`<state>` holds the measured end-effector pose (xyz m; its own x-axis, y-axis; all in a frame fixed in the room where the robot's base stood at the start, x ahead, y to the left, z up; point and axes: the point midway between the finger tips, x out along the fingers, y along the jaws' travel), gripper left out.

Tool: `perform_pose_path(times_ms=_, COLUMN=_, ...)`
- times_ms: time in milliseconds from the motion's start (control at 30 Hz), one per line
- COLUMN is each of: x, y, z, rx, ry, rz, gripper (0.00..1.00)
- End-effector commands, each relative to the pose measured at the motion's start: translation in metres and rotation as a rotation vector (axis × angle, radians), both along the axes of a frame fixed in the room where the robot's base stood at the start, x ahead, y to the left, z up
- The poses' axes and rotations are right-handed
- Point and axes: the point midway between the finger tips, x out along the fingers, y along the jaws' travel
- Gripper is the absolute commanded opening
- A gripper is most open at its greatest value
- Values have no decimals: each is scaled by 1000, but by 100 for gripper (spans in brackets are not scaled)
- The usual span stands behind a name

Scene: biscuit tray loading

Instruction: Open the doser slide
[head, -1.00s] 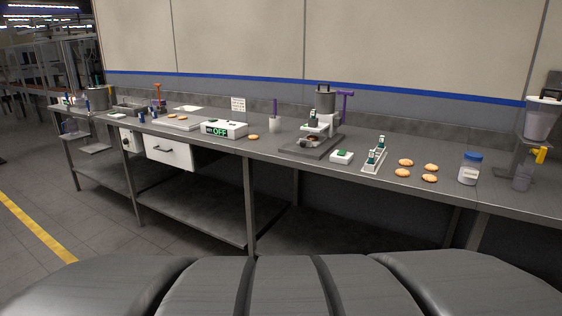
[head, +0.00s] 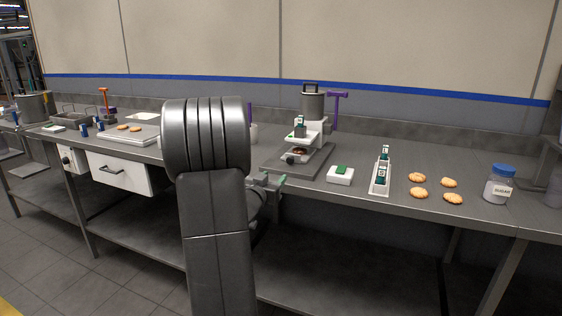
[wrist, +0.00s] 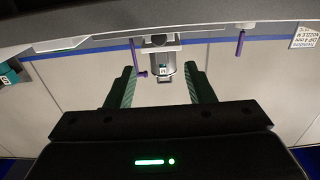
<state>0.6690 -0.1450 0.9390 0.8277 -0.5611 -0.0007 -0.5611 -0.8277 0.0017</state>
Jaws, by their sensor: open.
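The doser (head: 312,105) stands on the bench, a grey cylinder with a purple lever (head: 338,97) on its right. A white part with a small teal-tabbed block (head: 300,131) sits below the cylinder, above a dark base plate; I cannot tell which piece is the slide. My gripper (head: 272,183) is low at the bench's front edge, partly behind my arm, apart from the doser. In the wrist view, which is upside down, my gripper (wrist: 160,85) is open and empty. The doser cylinder (wrist: 160,63) and teal-tabbed block (wrist: 163,72) show between its fingers, farther off.
A white box with a green top (head: 341,174), a narrow rack with teal pieces (head: 381,178), several biscuits (head: 418,177) and a blue-lidded jar (head: 500,184) stand right of the doser. A flat tray (head: 130,136) lies left. The bench's front edge is close to my gripper.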

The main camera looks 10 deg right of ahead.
Motion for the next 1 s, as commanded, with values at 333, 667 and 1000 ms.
perform_pose_path(times_ms=333, x=47, y=-34, z=0, rx=0, ry=-1, rz=-3, gripper=48)
perform_pose_path(times_ms=667, x=97, y=-67, z=0, rx=1, ry=-2, rz=-1, gripper=48)
perform_pose_path(times_ms=1000, x=112, y=-76, z=0, rx=1, ry=-1, rz=1, gripper=48)
